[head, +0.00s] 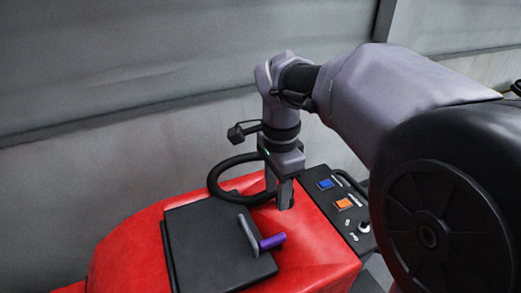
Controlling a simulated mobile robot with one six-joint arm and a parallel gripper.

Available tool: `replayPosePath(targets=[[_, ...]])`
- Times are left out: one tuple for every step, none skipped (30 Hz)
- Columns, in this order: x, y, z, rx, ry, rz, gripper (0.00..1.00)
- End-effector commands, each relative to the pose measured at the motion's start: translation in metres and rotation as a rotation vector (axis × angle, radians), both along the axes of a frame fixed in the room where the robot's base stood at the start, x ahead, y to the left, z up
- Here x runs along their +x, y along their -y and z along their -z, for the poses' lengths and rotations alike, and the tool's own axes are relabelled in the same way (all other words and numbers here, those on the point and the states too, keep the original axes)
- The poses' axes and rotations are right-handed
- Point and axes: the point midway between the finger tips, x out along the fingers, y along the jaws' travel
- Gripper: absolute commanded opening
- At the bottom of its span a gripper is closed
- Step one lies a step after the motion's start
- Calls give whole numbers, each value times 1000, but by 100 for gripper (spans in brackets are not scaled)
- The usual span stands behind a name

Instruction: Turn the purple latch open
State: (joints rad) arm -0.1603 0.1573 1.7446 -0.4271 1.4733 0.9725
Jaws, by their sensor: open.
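The purple latch (271,242) sits on the black lid (200,240) on top of the red scrubber machine (120,255). Its purple handle points to the right, next to an upright grey arm (248,235). My gripper (285,203) points down behind and slightly right of the latch, above the red top near the lid's edge. Its fingers are apart from the latch and nothing shows between them. The exact gap between the fingertips and the red surface cannot be told.
A black hose (215,185) loops behind the lid, close to my gripper. A control panel (340,205) with a blue button (325,184) and an orange button (344,203) lies to the right. A grey wall (100,150) stands behind the machine.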

Motion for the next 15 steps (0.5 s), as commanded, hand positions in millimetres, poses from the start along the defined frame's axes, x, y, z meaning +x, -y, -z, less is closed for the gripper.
replayPosePath(targets=[[-1, 0, 12, 0, -4, 2, 43], [-1, 0, 19, 0, -4, 1, 43], [-1, 0, 30, -1, -4, 0, 43], [-1, 0, 39, 0, -4, 0, 43], [-1, 0, 48, 0, -4, 0, 43], [-1, 1, 61, 0, -4, -1, 43], [-2, 1, 70, 0, -4, -1, 43], [-2, 0, 79, 1, -4, -1, 43], [-2, 1, 90, 0, -3, -1, 43], [-2, 1, 99, 0, -4, -2, 43], [-1, 0, 108, 1, -3, -2, 43], [-2, 1, 119, 1, -3, -1, 43], [-1, 1, 126, 0, -2, -2, 43], [-1, 1, 134, 0, -3, -2, 43], [-2, 0, 143, 1, -3, -1, 43]])
